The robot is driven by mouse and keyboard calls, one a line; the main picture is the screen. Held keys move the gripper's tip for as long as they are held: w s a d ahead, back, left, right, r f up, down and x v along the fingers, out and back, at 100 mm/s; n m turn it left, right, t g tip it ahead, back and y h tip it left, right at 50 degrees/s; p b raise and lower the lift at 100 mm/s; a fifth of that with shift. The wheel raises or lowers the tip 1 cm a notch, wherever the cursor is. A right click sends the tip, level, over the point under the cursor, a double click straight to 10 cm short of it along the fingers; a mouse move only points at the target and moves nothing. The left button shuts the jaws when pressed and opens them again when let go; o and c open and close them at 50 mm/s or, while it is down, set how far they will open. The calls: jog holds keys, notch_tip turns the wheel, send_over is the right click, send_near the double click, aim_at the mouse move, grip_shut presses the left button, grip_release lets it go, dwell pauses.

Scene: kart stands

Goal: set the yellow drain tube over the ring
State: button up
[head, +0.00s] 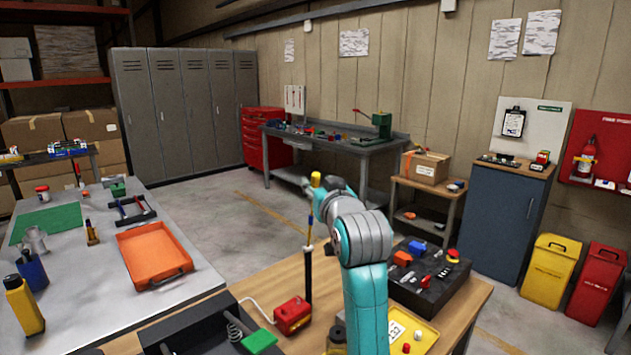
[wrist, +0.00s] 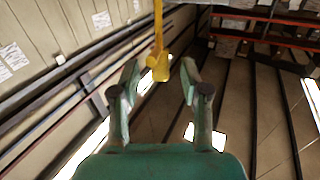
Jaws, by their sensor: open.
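In the wrist view the yellow drain tube (wrist: 160,62) comes in from the top edge and ends in a wider piece between the fingertips. My gripper (wrist: 160,72) is open, with a finger on each side of that end and a gap visible at both. In the head view my gripper (head: 318,192) is up above the wooden bench, and a yellow piece (head: 316,179) shows at it, likely part of the tube. A dark upright post (head: 308,275) with a yellow and blue top stands just below. I cannot make out the ring for certain.
The wooden bench (head: 262,290) holds a red box (head: 293,315) with a white cable, a black tray with a spring, a yellow tray (head: 425,338) and a black case (head: 420,285). A grey table (head: 90,275) with an orange tray (head: 155,257) stands left. Open floor lies behind.

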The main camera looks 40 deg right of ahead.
aim_at(316, 182)
jog(key=shift+x, duration=1.5)
grip_shut()
